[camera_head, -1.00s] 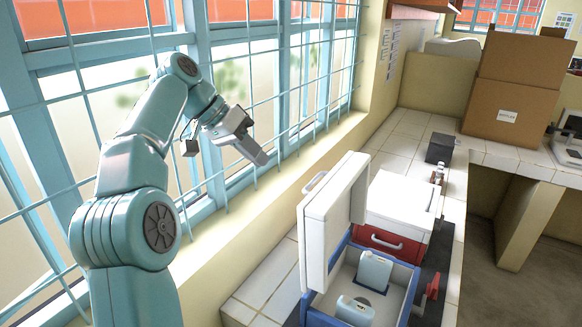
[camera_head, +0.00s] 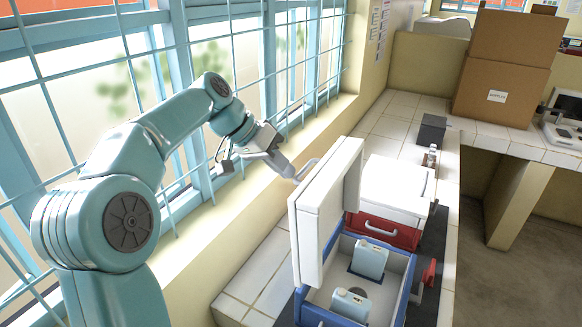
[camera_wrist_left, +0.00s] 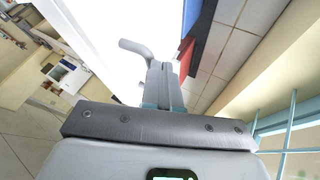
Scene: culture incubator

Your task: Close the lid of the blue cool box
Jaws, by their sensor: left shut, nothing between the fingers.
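The blue cool box (camera_head: 397,312) stands on the tiled counter in the head view, with pale blue bottles (camera_head: 369,259) inside. Its white lid (camera_head: 308,238) stands open, upright on the box's left side. A grey handle (camera_head: 307,169) sticks out from the lid's upper left; it also shows in the left wrist view (camera_wrist_left: 134,48). My left gripper (camera_head: 291,174) is shut and empty, with its tips close to the lid's outer side near the handle. Whether they touch is unclear. The left gripper shows in the wrist view (camera_wrist_left: 165,80). My right gripper is not in view.
A red cool box with a closed white lid (camera_head: 397,186) stands right behind the blue one. The barred window and sill (camera_head: 215,240) run along the left.

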